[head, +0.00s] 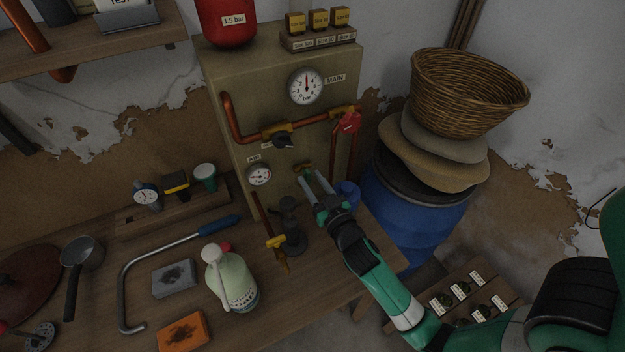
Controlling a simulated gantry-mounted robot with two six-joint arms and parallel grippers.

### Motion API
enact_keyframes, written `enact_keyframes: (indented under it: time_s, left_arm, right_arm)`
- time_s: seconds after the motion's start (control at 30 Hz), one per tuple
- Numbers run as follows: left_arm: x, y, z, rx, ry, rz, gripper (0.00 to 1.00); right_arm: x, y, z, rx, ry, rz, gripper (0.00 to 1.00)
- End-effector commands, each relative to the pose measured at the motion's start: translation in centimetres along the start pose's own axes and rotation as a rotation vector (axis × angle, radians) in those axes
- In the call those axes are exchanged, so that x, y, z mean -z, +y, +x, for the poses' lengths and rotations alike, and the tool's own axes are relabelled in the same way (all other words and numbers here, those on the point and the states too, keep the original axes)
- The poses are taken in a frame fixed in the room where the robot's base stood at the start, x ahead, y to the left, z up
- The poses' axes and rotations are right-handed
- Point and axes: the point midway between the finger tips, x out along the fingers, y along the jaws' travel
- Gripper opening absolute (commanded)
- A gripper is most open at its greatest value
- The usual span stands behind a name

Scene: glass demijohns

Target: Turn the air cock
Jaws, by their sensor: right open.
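A metal panel (235,88) stands at the back of the bench. A small gauge (259,175) under a label that seems to read AIR is on its lower left. A small brass fitting (304,168) sticks out to the right of this gauge. My right gripper (309,178) is open, its two fingers pointing at the panel just below the brass fitting. I cannot tell whether they touch it. A cock with a black handle (284,141) sits on the copper pipe above. Which of these is the air cock is not clear. My left gripper is not in view.
A red-handled valve (349,122) is on the panel's upper right. A dark stand (290,226) and a pipe with a yellow fitting (275,241) stand left of my right gripper. A spray bottle (231,278) is in front. A blue barrel (413,208) stands to the right.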

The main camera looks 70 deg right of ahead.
Motion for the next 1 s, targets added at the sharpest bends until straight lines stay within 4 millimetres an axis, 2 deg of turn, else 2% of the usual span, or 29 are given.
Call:
enact_keyframes:
  time_s: [0.2, 0.47, 1.0]
  left_arm:
    - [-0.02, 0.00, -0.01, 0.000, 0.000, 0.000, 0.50]
    - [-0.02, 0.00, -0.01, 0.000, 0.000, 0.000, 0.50]
    - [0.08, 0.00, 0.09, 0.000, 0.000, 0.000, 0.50]
  right_arm:
    - [-0.04, 0.00, 0.08, 0.000, -0.001, 0.000, 0.44]
    - [-0.03, 0.00, 0.05, 0.000, -0.001, 0.001, 0.00]
    - [0.01, -0.02, 0.03, 0.000, -0.001, -0.035, 0.00]
